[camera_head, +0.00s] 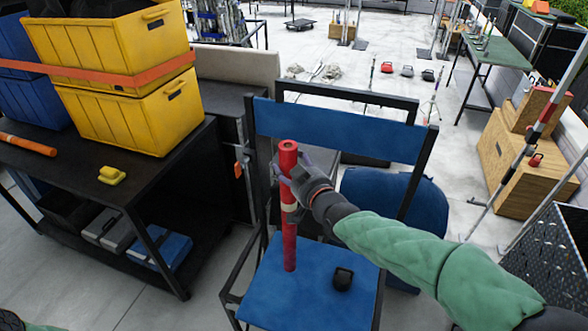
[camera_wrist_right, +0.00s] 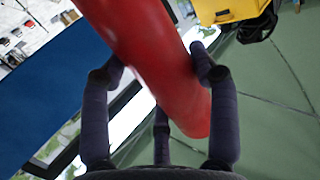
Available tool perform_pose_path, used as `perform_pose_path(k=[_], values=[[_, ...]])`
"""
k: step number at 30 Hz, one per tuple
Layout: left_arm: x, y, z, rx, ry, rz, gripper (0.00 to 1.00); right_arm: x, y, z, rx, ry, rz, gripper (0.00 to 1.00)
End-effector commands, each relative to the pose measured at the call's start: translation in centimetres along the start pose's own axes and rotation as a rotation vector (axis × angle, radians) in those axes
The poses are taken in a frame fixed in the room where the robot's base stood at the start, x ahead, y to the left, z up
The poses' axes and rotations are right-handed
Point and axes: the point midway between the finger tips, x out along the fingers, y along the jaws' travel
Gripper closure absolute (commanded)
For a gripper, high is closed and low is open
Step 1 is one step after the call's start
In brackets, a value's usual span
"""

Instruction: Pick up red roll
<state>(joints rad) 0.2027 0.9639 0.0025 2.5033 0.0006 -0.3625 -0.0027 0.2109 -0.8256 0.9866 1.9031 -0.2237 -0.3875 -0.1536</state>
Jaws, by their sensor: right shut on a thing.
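The red roll (camera_head: 289,240) stands upright over the blue seat of a chair (camera_head: 300,290) in the head view. I cannot tell whether its lower end touches the seat. My right gripper (camera_head: 290,180) is shut around the upper part of the roll. In the right wrist view the red roll (camera_wrist_right: 150,60) runs slanted between the fingers of the right gripper (camera_wrist_right: 160,75). My left gripper is not in view.
A small black object (camera_head: 343,279) lies on the seat beside the roll. The blue chair back (camera_head: 340,130) rises behind it. A black cart (camera_head: 60,170) with yellow bins (camera_head: 130,105) stands at the left. Wooden boxes (camera_head: 500,165) stand at the right.

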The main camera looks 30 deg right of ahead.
Motion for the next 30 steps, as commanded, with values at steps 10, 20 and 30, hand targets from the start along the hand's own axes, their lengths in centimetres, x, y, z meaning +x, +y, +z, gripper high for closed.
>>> perform_pose_path(k=[10,20,30], values=[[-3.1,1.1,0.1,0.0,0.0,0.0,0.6,-5.5,-3.7,-3.4,0.001,0.005,-0.005,0.98],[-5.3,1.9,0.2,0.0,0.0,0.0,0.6,-8.2,-5.7,-4.1,0.001,0.004,-0.003,0.98],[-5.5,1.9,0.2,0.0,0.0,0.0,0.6,-8.7,-5.9,-4.0,0.0,0.004,0.001,0.98]])
